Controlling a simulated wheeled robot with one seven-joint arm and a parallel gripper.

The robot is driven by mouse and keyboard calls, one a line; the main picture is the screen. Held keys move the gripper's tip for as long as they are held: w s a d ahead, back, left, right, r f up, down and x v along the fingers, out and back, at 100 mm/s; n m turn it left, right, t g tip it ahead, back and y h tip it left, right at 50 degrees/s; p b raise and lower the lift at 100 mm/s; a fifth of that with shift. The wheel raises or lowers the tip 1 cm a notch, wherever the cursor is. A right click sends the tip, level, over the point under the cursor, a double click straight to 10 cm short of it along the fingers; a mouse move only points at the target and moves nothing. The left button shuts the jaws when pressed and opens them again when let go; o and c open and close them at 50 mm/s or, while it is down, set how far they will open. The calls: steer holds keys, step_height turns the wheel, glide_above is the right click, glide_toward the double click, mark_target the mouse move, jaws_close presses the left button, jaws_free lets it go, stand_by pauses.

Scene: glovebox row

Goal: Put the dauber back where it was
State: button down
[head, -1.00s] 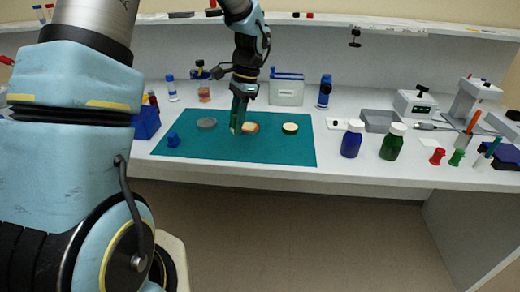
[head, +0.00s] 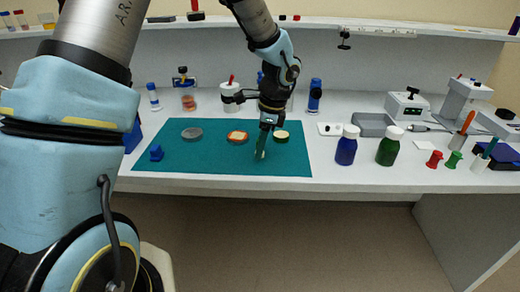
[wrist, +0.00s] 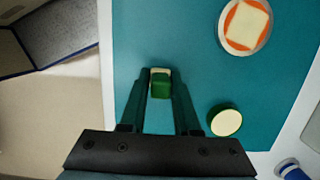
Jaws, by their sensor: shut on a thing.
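My gripper (head: 262,150) is over the front right part of the teal mat, its fingers pointing down. In the wrist view my gripper (wrist: 160,95) is shut on a small green piece with a pale edge (wrist: 160,86), which I take for the dauber. Its lower end is hidden, and I cannot tell whether it touches the mat. The orange dish with a cream pad (head: 237,137) lies to the left, and shows at the upper right in the wrist view (wrist: 246,24). A green round pot with a cream top (head: 281,136) is just behind and right of my gripper.
The teal mat (head: 200,160) also holds a grey disc (head: 192,134) and a blue block (head: 156,153). A blue bottle (head: 346,150) and a green bottle (head: 388,151) stand right of the mat. A white jar (head: 229,103) stands behind. The mat's front strip is mostly clear.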

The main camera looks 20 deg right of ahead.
steer(key=shift+f, duration=0.6)
steer(key=shift+f, duration=0.15)
steer(key=shift+s+a+f+b, duration=0.15)
steer(key=shift+f+b, duration=0.2)
steer(key=shift+f, duration=0.2)
steer(key=c, duration=0.6)
jaws_free()
steer(key=shift+f, duration=0.15)
steer(key=shift+c, duration=0.2)
steer(key=shift+r, duration=0.5)
steer(key=w+b+v, duration=0.1)
steer(key=v, duration=1.1)
steer(key=shift+s+r, duration=0.4)
